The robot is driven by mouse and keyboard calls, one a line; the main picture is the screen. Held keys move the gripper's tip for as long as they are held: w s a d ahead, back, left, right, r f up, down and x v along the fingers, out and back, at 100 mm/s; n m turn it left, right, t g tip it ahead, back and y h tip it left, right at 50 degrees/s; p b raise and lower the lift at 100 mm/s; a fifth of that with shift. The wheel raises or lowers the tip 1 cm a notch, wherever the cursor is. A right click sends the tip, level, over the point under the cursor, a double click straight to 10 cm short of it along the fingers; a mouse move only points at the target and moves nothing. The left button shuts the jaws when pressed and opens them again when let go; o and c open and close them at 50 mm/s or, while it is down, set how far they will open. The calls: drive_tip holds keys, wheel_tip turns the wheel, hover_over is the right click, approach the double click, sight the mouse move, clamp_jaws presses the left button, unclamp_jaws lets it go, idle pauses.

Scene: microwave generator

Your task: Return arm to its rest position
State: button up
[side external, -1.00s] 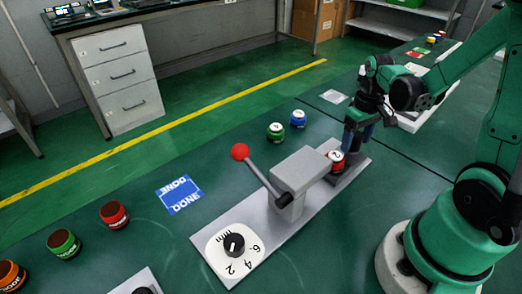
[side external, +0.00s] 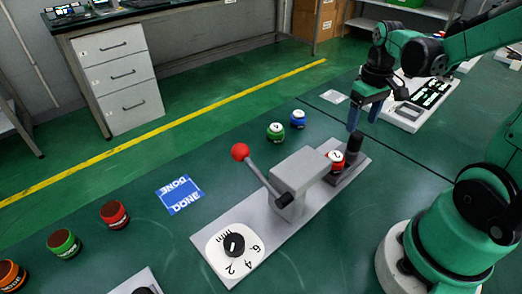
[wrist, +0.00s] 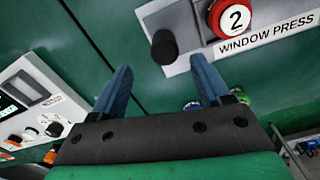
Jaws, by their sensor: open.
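My gripper (side external: 364,116) is open and empty, raised above the table just behind and right of the press. In the wrist view its two blue fingers (wrist: 162,88) are spread apart with nothing between them. The grey press (side external: 300,180) has a red-knobbed lever (side external: 241,152) and a dial (side external: 234,244). A red piece marked 2 (side external: 336,160) sits at the far end of its base, beside a black post (side external: 355,143). In the wrist view the red piece (wrist: 233,18) shows above a "WINDOW PRESS" label.
Green (side external: 275,132) and blue (side external: 297,119) pieces stand behind the press. A white panel device (side external: 420,104) is right of my gripper.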

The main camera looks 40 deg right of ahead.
drive_tip(key=w+a+r+n+t, duration=0.1)
drive_tip(key=a+t, duration=0.1)
drive_tip(key=a, duration=0.3)
drive_tip(key=a+r+t, duration=0.2)
drive_tip(key=a, duration=0.3)
drive_tip(key=w+a+r+n+t, duration=0.1)
drive_tip(key=a+r+t, duration=0.1)
drive_tip(key=a, duration=0.3)
drive_tip(key=shift+w+a+r+n+t, duration=0.15)
drive_tip(key=shift+w+n+t, duration=0.2)
drive_tip(key=shift+t, duration=0.25)
